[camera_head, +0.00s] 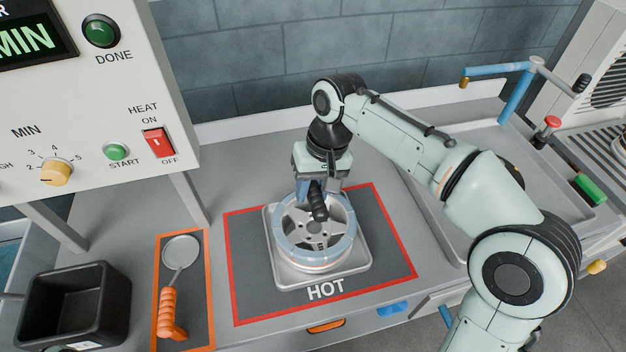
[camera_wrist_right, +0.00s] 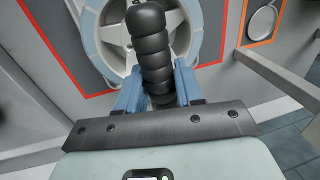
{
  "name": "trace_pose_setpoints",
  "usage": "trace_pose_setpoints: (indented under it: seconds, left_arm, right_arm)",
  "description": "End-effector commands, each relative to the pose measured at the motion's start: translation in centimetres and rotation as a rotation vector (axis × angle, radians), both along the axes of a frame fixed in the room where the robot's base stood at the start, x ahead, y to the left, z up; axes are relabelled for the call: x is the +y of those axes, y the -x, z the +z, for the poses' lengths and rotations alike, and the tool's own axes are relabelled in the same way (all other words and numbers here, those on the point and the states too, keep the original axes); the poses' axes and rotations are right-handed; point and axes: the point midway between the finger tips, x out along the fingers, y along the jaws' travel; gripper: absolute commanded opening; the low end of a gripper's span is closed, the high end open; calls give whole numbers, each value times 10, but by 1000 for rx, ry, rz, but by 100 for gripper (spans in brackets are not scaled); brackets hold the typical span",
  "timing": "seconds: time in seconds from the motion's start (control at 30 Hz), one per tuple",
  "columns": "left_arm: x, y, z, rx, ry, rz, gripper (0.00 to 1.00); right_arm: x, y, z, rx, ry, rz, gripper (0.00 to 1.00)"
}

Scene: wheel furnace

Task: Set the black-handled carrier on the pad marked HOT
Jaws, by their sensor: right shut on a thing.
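The carrier's black ribbed handle (camera_head: 318,203) stands over a silver spoked wheel (camera_head: 314,236) with a pale blue upper rim. The wheel rests on a pale square tray (camera_head: 279,268), which is on the dark HOT pad (camera_head: 245,262) with a red border. My right gripper (camera_head: 317,186) is above the wheel and shut on the black handle, which also shows between its blue fingers in the right wrist view (camera_wrist_right: 151,50). The tray lies inside the red border; whether it touches the pad all round cannot be told. My left gripper is not in view.
An orange-handled tool (camera_head: 168,303) lies on an orange-bordered pad (camera_head: 207,300) left of the HOT pad. A black bin (camera_head: 65,305) is at the far left. The control panel (camera_head: 110,80) overhangs the back left. A grey basin (camera_head: 455,235) is at right, behind my arm.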

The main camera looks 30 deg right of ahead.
Motion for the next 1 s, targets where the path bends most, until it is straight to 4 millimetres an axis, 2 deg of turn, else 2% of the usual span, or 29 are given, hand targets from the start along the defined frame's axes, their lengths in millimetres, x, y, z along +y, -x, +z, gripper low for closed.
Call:
trace_pose_setpoints:
  seconds: [0.1, 0.2, 0.63, 0.67, 0.7, 0.73, 1.0]
  left_arm:
    - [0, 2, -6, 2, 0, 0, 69]
    - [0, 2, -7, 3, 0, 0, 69]
    - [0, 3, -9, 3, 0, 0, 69]
    - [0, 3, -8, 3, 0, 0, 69]
    - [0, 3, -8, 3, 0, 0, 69]
    - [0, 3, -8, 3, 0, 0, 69]
    - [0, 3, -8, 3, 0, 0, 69]
  right_arm:
    - [0, 0, -17, -2, -1, 0, 0]
    - [0, 0, -25, -4, -1, -1, 0]
    - [0, 0, -29, -4, -1, 0, 0]
    - [0, 0, -31, 1, 1, 0, 42]
    - [0, 0, -31, 1, 1, 0, 56]
    - [0, 0, -31, 1, 1, 0, 62]
    - [0, 0, -30, 1, 1, 0, 62]
